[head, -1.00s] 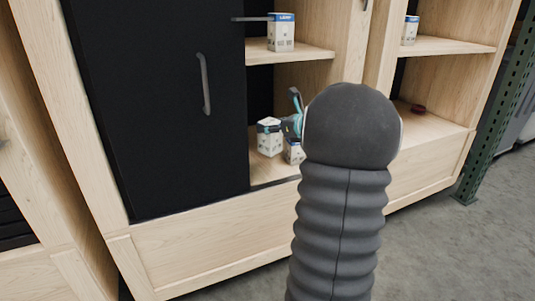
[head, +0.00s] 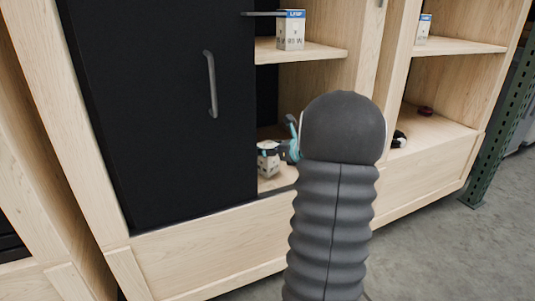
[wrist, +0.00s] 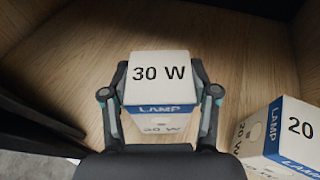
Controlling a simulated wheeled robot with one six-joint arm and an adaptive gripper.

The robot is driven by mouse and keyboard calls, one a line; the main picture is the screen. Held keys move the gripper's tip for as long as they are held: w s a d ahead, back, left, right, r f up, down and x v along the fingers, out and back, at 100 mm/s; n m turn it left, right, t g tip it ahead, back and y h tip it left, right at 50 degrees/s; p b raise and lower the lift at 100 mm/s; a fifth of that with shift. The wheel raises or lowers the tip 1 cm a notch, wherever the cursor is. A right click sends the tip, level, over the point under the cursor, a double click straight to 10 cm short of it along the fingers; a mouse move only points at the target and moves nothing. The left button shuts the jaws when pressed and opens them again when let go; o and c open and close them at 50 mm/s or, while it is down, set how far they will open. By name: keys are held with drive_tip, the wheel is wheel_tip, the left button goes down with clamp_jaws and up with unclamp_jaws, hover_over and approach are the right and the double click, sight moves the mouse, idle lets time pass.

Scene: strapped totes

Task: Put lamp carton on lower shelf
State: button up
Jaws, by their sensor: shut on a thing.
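My gripper (wrist: 160,95) is shut on a white lamp carton (wrist: 160,72) marked 30 W, with its fingers on either side of it. In the head view, my gripper (head: 284,151) reaches into the lower compartment and a white carton (head: 268,164) shows just at it. The lower shelf (head: 276,183) is pale wood; it also shows in the wrist view (wrist: 235,65) under and behind the carton. Whether the carton touches the shelf I cannot tell. A second lamp carton (wrist: 283,140), marked 20, stands to the right, apart from the held one; my arm hides it in the head view.
Another lamp carton (head: 291,34) stands on the upper shelf (head: 300,53). A black door (head: 160,110) with a handle (head: 210,85) covers the left. The right bay holds a carton (head: 424,27) above and a small dark red thing (head: 426,112) below.

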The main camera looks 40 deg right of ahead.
drive_tip(key=shift+f, duration=0.55)
drive_tip(key=shift+f, duration=0.15)
drive_tip(key=o, duration=1.2)
drive_tip(key=shift+r, duration=0.2)
drive_tip(key=p+v, duration=0.1)
drive_tip(key=v, duration=1.1)
